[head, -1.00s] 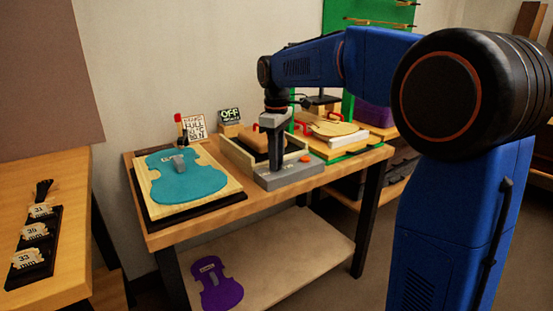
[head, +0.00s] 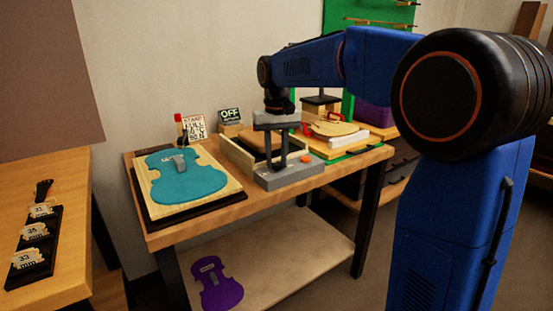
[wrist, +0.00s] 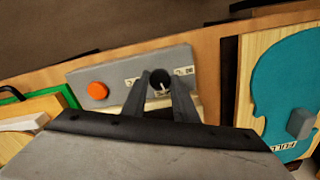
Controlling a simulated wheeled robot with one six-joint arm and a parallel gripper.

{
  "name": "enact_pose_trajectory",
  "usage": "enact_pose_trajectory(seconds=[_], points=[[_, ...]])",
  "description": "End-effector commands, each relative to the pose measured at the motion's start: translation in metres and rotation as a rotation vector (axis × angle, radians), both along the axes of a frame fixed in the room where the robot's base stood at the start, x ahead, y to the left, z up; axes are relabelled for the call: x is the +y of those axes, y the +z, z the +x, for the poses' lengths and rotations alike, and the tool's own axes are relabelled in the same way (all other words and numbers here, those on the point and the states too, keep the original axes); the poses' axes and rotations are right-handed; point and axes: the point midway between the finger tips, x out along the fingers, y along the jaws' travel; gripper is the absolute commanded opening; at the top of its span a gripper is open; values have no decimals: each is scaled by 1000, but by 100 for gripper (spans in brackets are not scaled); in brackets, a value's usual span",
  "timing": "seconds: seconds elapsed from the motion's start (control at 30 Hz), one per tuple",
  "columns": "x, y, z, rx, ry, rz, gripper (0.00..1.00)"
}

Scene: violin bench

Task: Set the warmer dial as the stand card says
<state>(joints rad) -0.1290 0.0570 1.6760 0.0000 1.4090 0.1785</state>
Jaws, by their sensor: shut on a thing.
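The warmer's grey control panel (head: 288,172) sits at the front of the wooden warmer box. Its dial (wrist: 160,80) is a dark round knob with a pale pointer mark, between printed labels too small to read. My gripper (wrist: 160,86) reaches down over the panel with its two fingers shut on the dial, one on each side. In the head view the gripper (head: 283,160) hides the dial. The stand card (head: 192,130) is white with black lettering, upright at the back of the bench; I cannot read all of it. A small dark sign (head: 229,114) reads OFF.
An orange button (wrist: 97,90) is on the same panel, beside the dial. A teal violin-shaped plate (head: 186,178) lies on a board to the left. A green-edged fixture (head: 345,150) stands to the right. A purple violin shape (head: 218,285) lies on the lower shelf.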

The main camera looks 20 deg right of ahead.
Motion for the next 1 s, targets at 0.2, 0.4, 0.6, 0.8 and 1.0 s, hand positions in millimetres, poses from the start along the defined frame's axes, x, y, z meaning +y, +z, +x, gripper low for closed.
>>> enact_pose_trajectory(seconds=[0.2, 0.4, 0.6, 0.8, 1.0], points=[[0, 1, 0, -2, -128, 0, 4], [0, 1, 1, -3, -197, 0, 4], [0, 1, 1, -3, -224, 0, 4], [0, 1, 1, -3, -228, 1, 4], [0, 1, 1, -3, -227, 1, 31]])
